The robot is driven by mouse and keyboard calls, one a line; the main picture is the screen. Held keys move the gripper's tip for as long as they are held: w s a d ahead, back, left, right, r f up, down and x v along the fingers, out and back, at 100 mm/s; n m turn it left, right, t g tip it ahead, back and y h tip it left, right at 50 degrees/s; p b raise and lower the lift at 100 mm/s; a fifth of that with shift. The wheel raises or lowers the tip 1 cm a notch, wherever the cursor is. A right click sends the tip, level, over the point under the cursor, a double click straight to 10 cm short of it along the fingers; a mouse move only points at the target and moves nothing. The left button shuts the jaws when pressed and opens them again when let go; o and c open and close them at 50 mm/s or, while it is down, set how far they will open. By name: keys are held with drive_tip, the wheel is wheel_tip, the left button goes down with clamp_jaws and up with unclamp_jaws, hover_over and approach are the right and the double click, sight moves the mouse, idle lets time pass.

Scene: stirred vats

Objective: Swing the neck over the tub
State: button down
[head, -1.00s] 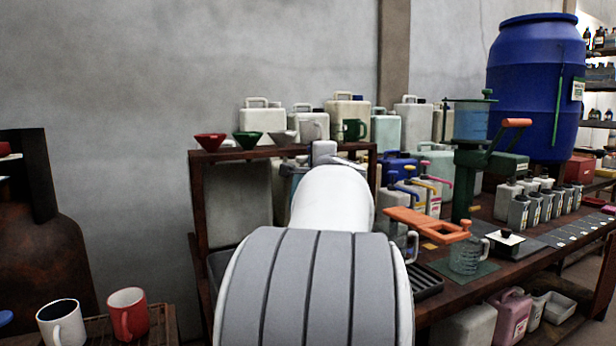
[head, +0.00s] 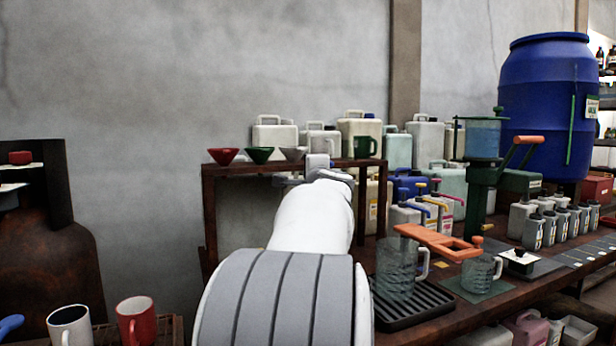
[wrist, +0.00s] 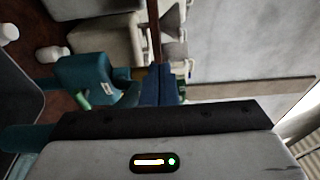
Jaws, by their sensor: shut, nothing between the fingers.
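An orange flat arm (head: 440,242), which may be the neck, sticks out at the green stand (head: 482,190) on the bench. Its left end is over or in front of a large clear jug (head: 397,272) on a black ribbed tray (head: 412,308). A smaller clear mug (head: 480,275) stands under or behind its right end. I cannot tell which vessel is the tub. My gripper's dark fingers (wrist: 160,72) are together and empty in the wrist view. In the head view my arm reaches toward the shelf, left of the orange arm, and hides most of the gripper.
A wooden shelf (head: 285,166) holds small funnels and a green mug (head: 365,147). Pale canisters crowd the back, with pump bottles in front. A blue barrel (head: 545,100) stands right. A white mug (head: 69,325) and red mug (head: 135,320) stand at lower left.

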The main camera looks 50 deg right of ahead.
drive_tip(key=w+a+b, duration=0.2)
drive_tip(key=a, duration=0.7)
drive_tip(key=shift+w+a+b, duration=0.25)
drive_tip(key=shift+a+b, duration=0.05)
drive_tip(key=w+a+n+t+y+p, duration=0.1)
drive_tip(key=w+a+n+y+p, duration=0.3)
drive_tip(key=a, duration=0.4)
drive_tip(key=w+a+n+y+p, duration=0.3)
drive_tip(key=a+n+p, duration=0.25)
drive_tip(key=a, duration=0.25)
drive_tip(key=s+a+f+n+g+y+p, duration=0.25)
drive_tip(key=a+n+y+p, duration=0.45)
drive_tip(key=a, duration=0.7)
drive_tip(key=s+a+f+n+g+h+p, duration=0.1)
drive_tip(key=s+a+f+n+g+p, duration=0.1)
drive_tip(key=s+a+n+g+p, duration=0.2)
drive_tip(key=s+a+f+n+g+h+p, duration=0.1)
drive_tip(key=s+a+f+n+g+p, duration=0.2)
drive_tip(key=s+p, duration=0.7)
drive_tip(key=s+a+n+g, duration=0.2)
drive_tip(key=s+a+n, duration=0.1)
drive_tip(key=a, duration=0.1)
drive_tip(key=shift+s+a+f+p, duration=0.25)
drive_tip(key=shift+s+a+p, duration=0.05)
drive_tip(key=shift+s+p, duration=0.1)
